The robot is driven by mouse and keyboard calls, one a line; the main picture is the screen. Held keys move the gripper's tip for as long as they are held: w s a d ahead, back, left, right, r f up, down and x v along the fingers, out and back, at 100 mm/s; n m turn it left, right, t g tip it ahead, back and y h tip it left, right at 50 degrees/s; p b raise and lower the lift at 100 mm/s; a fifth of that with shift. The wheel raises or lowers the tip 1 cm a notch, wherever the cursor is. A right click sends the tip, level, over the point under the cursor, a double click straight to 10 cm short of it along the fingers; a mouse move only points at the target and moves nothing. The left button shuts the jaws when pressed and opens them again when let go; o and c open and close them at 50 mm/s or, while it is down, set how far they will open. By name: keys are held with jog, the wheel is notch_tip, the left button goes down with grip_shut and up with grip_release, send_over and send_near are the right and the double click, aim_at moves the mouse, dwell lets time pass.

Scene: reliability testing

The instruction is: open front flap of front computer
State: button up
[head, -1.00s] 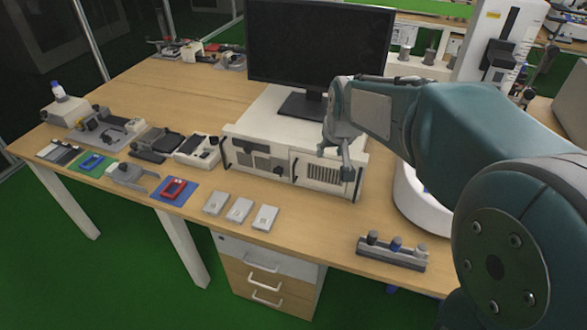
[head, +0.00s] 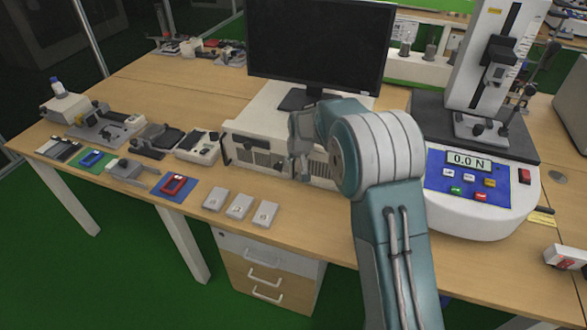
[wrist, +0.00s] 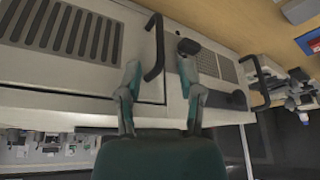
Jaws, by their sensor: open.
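The front computer (head: 238,152) is a flat off-white case lying under a monitor. Its front, with a vented flap panel (wrist: 55,60), fills much of the wrist view, and the flap looks flush with the case. A black curved handle (wrist: 155,55) stands at the flap's edge. A black knob (wrist: 188,46) sits just right of it. My gripper (head: 300,170) is open in front of the case. In the wrist view my gripper (wrist: 158,82) has its fingers spread, with the handle in line between them. Contact cannot be told. My arm hides the case's right end in the head view.
The monitor (head: 318,45) stands above the computer. A force tester (head: 465,190) with a 0.0 N display is close to my arm's right. Several small white boxes (head: 239,206) lie in front of the computer. Fixtures (head: 160,140) fill the left side of the table.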

aim_at(294, 167)
jog(key=x, duration=0.6)
grip_shut()
